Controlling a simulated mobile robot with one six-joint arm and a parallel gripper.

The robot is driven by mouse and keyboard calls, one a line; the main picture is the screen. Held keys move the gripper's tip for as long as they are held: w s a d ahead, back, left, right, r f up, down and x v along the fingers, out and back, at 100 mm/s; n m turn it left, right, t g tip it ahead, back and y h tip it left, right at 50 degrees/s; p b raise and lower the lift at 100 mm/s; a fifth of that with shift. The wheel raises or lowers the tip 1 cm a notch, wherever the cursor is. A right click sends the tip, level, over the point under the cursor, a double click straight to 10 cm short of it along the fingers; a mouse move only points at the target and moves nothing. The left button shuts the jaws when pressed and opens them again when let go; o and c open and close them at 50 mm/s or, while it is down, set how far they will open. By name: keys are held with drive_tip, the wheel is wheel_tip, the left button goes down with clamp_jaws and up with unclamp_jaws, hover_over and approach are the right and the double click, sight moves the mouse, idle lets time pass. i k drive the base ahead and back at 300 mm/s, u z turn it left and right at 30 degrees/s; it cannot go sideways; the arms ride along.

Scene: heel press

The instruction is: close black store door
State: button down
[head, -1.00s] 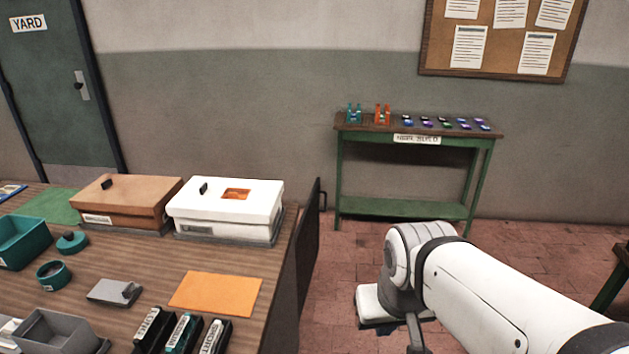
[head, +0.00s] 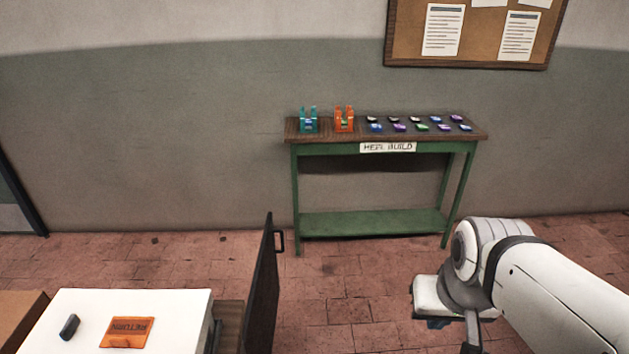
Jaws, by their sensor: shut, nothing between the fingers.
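The black store door (head: 262,295) is a dark upright panel seen nearly edge-on at the right end of the workbench (head: 229,325). It stands swung out from the bench, with a gap between them at the bottom of the view. A black bar handle (head: 281,241) is on its right face, near the top far edge. My gripper (head: 472,340) is at the lower right, pointing down over the floor. It is shut and empty, well to the right of the door and not touching it. Its fingertips are partly cut off by the bottom edge.
A green table (head: 375,222) with small parts stands against the back wall. Brick floor (head: 350,290) is clear between the door and my gripper.

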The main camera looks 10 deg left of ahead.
sight(261, 312)
drive_tip(key=i, duration=2.05)
drive_tip(key=u, duration=0.45)
